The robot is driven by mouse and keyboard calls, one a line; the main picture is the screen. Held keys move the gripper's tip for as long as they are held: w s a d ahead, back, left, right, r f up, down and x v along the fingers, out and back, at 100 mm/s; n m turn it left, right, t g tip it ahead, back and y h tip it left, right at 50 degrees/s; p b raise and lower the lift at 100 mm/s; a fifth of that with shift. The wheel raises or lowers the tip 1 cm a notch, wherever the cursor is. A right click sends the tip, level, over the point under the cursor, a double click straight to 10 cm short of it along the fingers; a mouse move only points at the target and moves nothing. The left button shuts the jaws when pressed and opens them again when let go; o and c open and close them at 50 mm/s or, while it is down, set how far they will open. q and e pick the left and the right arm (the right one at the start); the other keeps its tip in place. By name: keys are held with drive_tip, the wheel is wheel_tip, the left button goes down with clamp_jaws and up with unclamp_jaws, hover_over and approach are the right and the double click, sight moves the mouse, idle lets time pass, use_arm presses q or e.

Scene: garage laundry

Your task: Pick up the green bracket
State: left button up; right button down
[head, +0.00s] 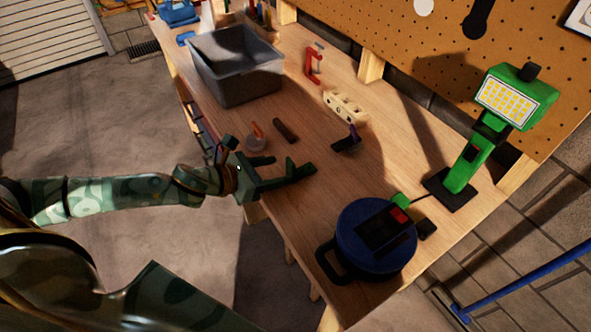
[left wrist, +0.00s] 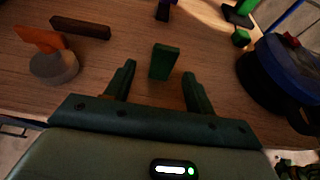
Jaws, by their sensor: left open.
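The green bracket (head: 290,165) is a small dark green block on the wooden workbench. In the left wrist view the bracket (left wrist: 163,62) stands just ahead of my left gripper's fingertips, roughly centred on the gap between them. My left gripper (left wrist: 157,85) is open and empty, with a finger on each side of the gap. In the head view my left gripper (head: 270,172) is at the bench's near edge, partly overlapping the bracket. Contact cannot be told. My right gripper is not in view.
An orange-handled scraper (left wrist: 48,55) and a dark bar (left wrist: 80,27) lie to the left. A green work lamp (head: 468,165), a grey bin (head: 235,65) and a red clamp (head: 313,65) stand on the bench.

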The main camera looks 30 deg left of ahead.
sight(289, 168)
use_arm(q)
drive_tip(key=x, duration=0.5)
drive_tip(key=shift+d+r, duration=0.15)
drive_tip(key=shift+d, duration=0.05)
drive_tip(key=c, duration=1.1)
drive_tip(key=shift+r, duration=0.1)
drive_tip(key=shift+c, duration=0.2)
